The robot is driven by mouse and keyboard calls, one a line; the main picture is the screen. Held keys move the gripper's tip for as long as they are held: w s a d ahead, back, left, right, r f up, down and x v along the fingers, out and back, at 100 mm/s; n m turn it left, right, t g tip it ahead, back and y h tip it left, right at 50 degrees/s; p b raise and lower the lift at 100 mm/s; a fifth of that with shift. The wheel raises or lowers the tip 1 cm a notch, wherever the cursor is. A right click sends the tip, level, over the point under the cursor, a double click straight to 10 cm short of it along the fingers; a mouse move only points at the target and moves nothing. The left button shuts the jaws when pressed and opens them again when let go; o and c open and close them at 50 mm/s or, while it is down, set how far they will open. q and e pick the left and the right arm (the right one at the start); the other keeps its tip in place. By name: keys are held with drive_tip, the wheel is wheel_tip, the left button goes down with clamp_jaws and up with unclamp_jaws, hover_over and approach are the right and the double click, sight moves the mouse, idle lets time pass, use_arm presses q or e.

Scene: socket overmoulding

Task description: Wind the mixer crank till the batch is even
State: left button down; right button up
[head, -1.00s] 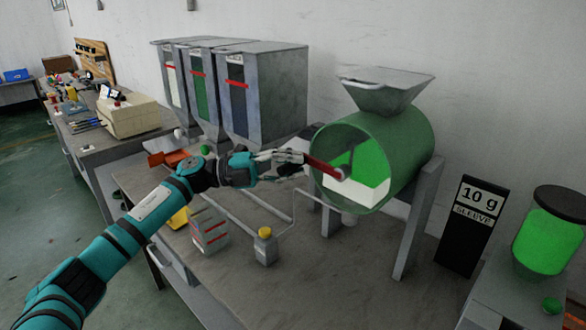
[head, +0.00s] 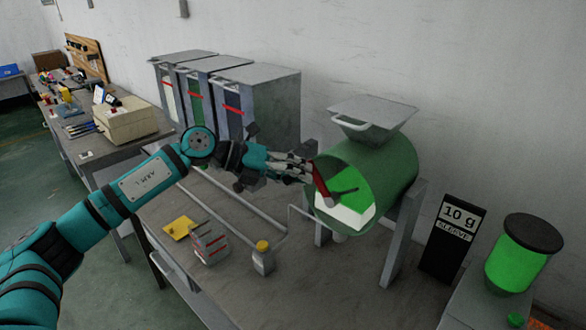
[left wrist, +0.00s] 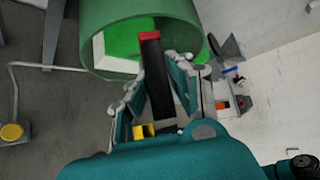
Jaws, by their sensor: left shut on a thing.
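The mixer is a green drum (head: 385,165) on a grey stand, with a grey hopper on top. Its open end shows a batch with separate bright green and white areas (head: 345,216). In the left wrist view the crank shows as a dark bar with a red end (left wrist: 150,36) between the fingers, with the drum (left wrist: 185,14) behind. My right gripper is not in view.
Grey bins (head: 265,95) stand behind my left arm. A black "10 g" sleeve (head: 453,238) and a jar of green material (head: 517,258) stand right of the mixer.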

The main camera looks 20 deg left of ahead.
use_arm(q)
drive_tip(key=shift+s+d+r, duration=0.1)
drive_tip(key=shift+d+r, duration=0.35)
drive_tip(key=shift+r, duration=0.2)
drive_tip(key=c, duration=1.2)
unclamp_jaws()
drive_tip(key=shift+d, duration=0.1)
drive_tip(key=shift+o, duration=0.2)
drive_tip(key=shift+f, duration=0.1)
drive_tip(key=shift+s, duration=0.1)
drive_tip(key=shift+s+a, duration=0.1)
drive_tip(key=shift+a, duration=0.35)
drive_tip(key=v, duration=1.1)
drive_tip(key=shift+s, duration=0.1)
